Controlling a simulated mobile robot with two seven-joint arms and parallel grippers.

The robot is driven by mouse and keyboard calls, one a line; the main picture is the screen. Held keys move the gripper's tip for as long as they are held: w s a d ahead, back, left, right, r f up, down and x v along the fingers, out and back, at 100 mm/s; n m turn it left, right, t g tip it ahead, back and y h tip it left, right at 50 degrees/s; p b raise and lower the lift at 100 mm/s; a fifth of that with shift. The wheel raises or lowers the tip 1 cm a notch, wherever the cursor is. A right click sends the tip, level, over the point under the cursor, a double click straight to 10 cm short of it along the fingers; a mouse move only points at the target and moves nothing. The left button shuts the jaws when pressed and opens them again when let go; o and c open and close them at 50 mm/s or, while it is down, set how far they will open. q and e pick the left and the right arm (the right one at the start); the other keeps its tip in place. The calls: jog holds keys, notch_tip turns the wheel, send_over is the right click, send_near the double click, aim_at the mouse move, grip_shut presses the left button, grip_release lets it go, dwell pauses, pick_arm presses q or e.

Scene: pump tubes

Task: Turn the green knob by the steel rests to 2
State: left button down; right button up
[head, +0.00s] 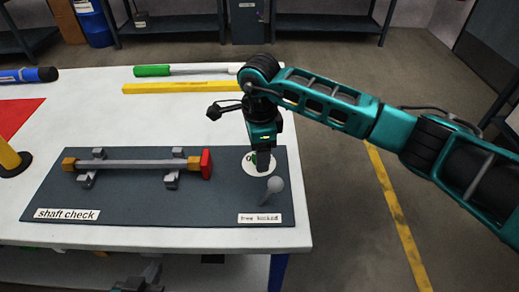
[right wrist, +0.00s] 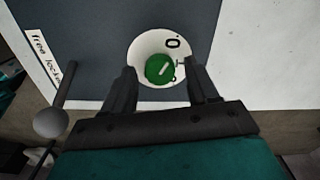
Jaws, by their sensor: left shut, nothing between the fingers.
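The green knob (right wrist: 159,69) sits on a round white dial (right wrist: 146,44) on the dark board. A "0" shows on the dial; other marks are too small or hidden to read. The knob's white line slants toward the upper right in the right wrist view. My right gripper (head: 263,165) is over the dial, its open fingers on either side of the knob; contact cannot be told. In the head view it mostly hides the knob. The steel rests (head: 172,180) hold a grey shaft (head: 130,165) with orange ends and a red cap.
A lever with a grey ball (head: 275,184) stands close beside the dial, near the "free locked" label (head: 260,218). A yellow bar (head: 180,87) and green-handled tool (head: 152,71) lie behind. The white table's right edge is close.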

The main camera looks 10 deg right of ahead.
jog(key=c, duration=1)
pick_arm(q)
jog(key=shift+s+f, duration=0.1)
jog(key=shift+f, duration=0.05)
pick_arm(e)
jog(key=shift+o, duration=0.2)
